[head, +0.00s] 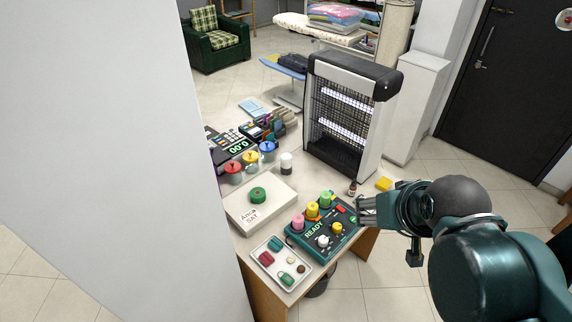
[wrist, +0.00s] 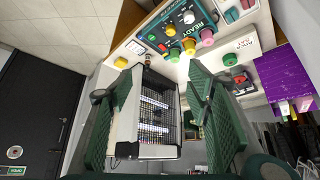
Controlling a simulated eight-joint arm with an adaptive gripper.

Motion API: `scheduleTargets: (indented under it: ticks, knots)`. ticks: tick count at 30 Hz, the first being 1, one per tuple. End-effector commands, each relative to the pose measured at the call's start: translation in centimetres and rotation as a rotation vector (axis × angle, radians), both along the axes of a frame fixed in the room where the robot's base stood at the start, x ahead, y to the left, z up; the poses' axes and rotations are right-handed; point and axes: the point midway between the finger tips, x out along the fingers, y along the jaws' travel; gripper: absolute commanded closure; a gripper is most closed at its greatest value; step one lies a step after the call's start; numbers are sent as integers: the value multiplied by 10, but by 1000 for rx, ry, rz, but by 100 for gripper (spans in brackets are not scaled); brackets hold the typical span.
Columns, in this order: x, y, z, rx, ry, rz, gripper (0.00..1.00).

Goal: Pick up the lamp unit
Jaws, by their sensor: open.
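The lamp unit (head: 345,112) is a tall box with a black top, pale sides and a dark wire grille with glowing tubes behind it. It stands upright at the back right of the table in the head view. My gripper (head: 366,211) is in front of it, near the table's right edge, and apart from it. In the wrist view the lamp unit (wrist: 155,112) shows between the two green fingers of my open gripper (wrist: 160,74), farther off. Nothing is held. The fingers cover parts of its sides in that view.
A green control panel (head: 323,239) with coloured spools sits close to my gripper. A small brown bottle (head: 352,188) and a yellow block (head: 384,184) lie near the lamp's foot. A white box (head: 259,210) and small tray (head: 279,275) fill the front left.

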Motion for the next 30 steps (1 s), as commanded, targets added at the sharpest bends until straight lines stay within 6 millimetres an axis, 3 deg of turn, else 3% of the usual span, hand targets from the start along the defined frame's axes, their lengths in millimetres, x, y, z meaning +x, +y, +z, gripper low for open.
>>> scheduleTargets:
  ticks: [8, 14, 30]
  knots:
    - [2, 0, 1, -3, 2, 5, 50]
    - [14, 3, 9, -17, 16, 31, 50]
    - [87, 19, 35, -102, 98, 194, 50]
